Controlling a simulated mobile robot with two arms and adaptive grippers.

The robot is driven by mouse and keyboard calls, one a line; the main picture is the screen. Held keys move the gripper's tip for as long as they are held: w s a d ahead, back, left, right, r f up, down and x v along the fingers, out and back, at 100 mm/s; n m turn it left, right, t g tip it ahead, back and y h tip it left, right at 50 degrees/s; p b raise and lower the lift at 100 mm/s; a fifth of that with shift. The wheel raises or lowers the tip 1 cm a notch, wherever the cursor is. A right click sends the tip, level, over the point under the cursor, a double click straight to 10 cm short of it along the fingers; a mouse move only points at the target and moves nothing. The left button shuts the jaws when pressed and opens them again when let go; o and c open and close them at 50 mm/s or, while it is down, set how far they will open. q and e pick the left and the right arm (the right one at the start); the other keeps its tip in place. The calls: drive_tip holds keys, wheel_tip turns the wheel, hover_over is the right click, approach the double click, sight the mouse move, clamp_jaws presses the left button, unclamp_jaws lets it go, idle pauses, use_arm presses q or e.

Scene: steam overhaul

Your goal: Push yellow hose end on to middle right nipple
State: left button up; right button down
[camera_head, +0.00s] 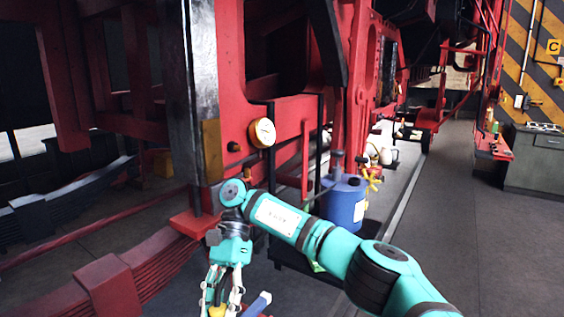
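My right arm comes in from the lower right and bends down at its wrist. My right gripper (223,298) points down at the bottom edge, left of the middle. Its fingertips are at or past the picture's edge, so I cannot tell its opening. A small yellow piece (217,310) shows between its fingers; I cannot tell whether it is the yellow hose end or whether it is gripped. A blue piece (257,304) shows just right of the gripper. I cannot make out the middle right nipple. My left gripper is out of view.
A red machine frame (290,112) with a round gauge (262,133) stands ahead of my arm. A blue tank (343,205) stands behind my forearm. Red beams (110,285) lie low at left. The floor (440,220) at right is clear, up to a grey cabinet (536,158).

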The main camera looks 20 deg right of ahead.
drive_tip(key=w+a+r+m+t+y, duration=0.1)
drive_tip(key=w+r+m+t+y, duration=0.4)
drive_tip(key=w+r+m+t, duration=0.45)
drive_tip(key=w+a+r+m+t+y, duration=0.1)
drive_tip(key=w+r+m+t+y, duration=0.45)
drive_tip(key=m, duration=0.75)
drive_tip(key=w+d+r+m+t+h+p, duration=0.1)
drive_tip(key=w+d+r+m+t+h, duration=0.15)
drive_tip(key=d+m+t+h, duration=0.6)
drive_tip(key=w+d+r+m+t+h, duration=0.15)
drive_tip(key=w+d+m+t, duration=0.25)
drive_tip(key=d, duration=0.9)
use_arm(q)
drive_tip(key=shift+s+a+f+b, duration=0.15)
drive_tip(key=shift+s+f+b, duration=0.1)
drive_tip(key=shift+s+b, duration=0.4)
use_arm(e)
drive_tip(key=shift+w+a+r, duration=0.1)
drive_tip(key=shift+w+a, duration=0.6)
drive_tip(key=shift+w, duration=0.2)
drive_tip(key=shift+w+a, duration=0.65)
drive_tip(key=shift+w, duration=0.25)
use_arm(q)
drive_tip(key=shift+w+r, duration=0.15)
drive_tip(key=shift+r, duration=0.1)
use_arm(e)
drive_tip(key=shift+r, duration=0.1)
use_arm(q)
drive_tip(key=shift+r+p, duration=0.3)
drive_tip(key=shift+p, duration=0.15)
